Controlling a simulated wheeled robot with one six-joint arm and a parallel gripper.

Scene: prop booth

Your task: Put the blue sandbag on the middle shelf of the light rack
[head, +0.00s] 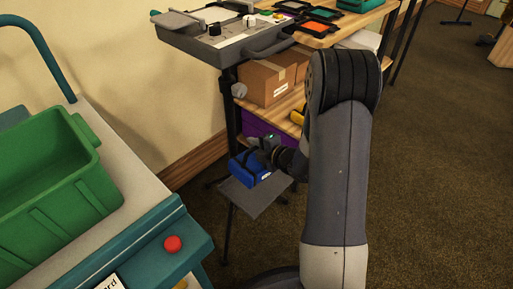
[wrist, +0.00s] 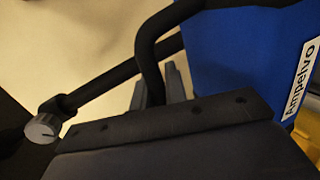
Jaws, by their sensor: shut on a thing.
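The blue sandbag (head: 247,170) hangs low beside the rack in the head view, partly hidden by my gripper. Its blue side (wrist: 232,50), with a white "Ampelvo" label, fills the upper right of the wrist view. My gripper (head: 269,148) is shut on the bag's black strap; in the wrist view the fingertips (wrist: 160,88) meet at the dark loop. The rack stands behind, with a wooden middle shelf (head: 287,122) below the top one. My arm hides the right part of that shelf.
A grey control desk (head: 215,42) is on top. A purple thing (head: 259,131) sits lower. A grey plate (head: 262,201) lies below the bag. A cart with a green crate (head: 45,215) stands left.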

